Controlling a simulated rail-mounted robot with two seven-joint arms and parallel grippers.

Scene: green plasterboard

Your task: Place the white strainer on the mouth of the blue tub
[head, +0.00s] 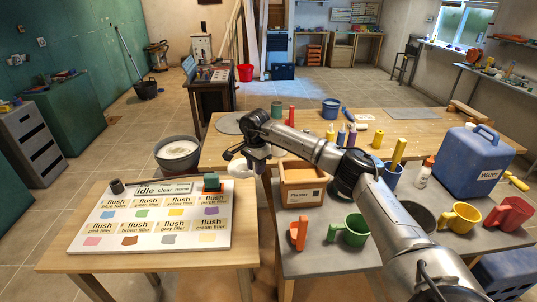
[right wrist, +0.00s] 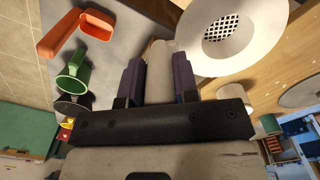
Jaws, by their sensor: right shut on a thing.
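The white strainer (right wrist: 228,30) is a round dish with a dark perforated centre in the right wrist view. Its pale handle (right wrist: 158,72) lies between the fingers of my right gripper (right wrist: 157,80), which is shut on it. In the head view my right gripper (head: 252,158) is above the gap between the two near tables, and part of the strainer (head: 238,167) shows beside it. My left gripper is not in view.
A cardboard box (head: 302,185) is just right of the gripper. An orange scoop (head: 298,233), green mug (head: 352,230) and blue jerrycan (head: 466,163) are on the right table. A labelled board (head: 150,225) lies on the left table. Bottles (head: 341,135) stand near the blue tub.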

